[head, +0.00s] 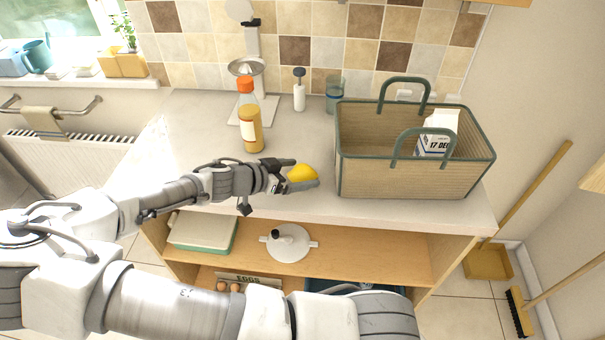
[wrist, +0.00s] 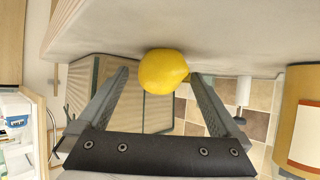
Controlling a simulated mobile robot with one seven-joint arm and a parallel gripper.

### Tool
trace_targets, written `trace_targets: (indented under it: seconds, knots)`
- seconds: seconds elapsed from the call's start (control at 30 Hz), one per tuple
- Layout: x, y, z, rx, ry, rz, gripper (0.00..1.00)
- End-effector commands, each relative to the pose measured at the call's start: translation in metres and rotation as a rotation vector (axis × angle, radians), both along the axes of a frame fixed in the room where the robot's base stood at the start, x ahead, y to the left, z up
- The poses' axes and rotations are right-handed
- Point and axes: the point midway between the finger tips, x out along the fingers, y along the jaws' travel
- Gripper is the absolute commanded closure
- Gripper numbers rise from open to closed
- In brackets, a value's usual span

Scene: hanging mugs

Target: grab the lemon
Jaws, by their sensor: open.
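The yellow lemon (head: 302,173) sits near the front edge of the countertop (head: 290,120), left of the basket. My gripper (head: 304,173) is open and comes in from the left, with its fingers on either side of the lemon. In the wrist view the lemon (wrist: 163,71) lies near the fingertips, between the two fingers (wrist: 158,76). It rests against the counter surface (wrist: 215,40) there. I cannot tell whether either finger touches it.
A wicker basket (head: 375,178) with a carton (head: 437,135) inside stands close on the right. A bottle with an orange cap (head: 252,138) stands behind my gripper. A kitchen scale (head: 246,68), a dispenser (head: 299,95) and a glass (head: 333,94) stand at the back. Open shelves are below.

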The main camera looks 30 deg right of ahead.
Motion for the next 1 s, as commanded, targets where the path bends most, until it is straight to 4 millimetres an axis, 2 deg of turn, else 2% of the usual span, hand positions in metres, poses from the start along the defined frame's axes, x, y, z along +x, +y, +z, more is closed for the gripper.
trace_targets:
  seconds: [0.27,0.7,0.77,1.0]
  knots:
    - [0.0006,-0.0017,-0.0012,0.001,0.000,0.001,0.02]
    - [0.0004,-0.0017,-0.0010,0.000,0.000,0.001,0.81]
    - [0.0004,-0.0017,-0.0010,0.000,0.000,0.001,0.91]
    - [0.0005,-0.0016,0.0010,0.000,-0.001,0.000,0.91]
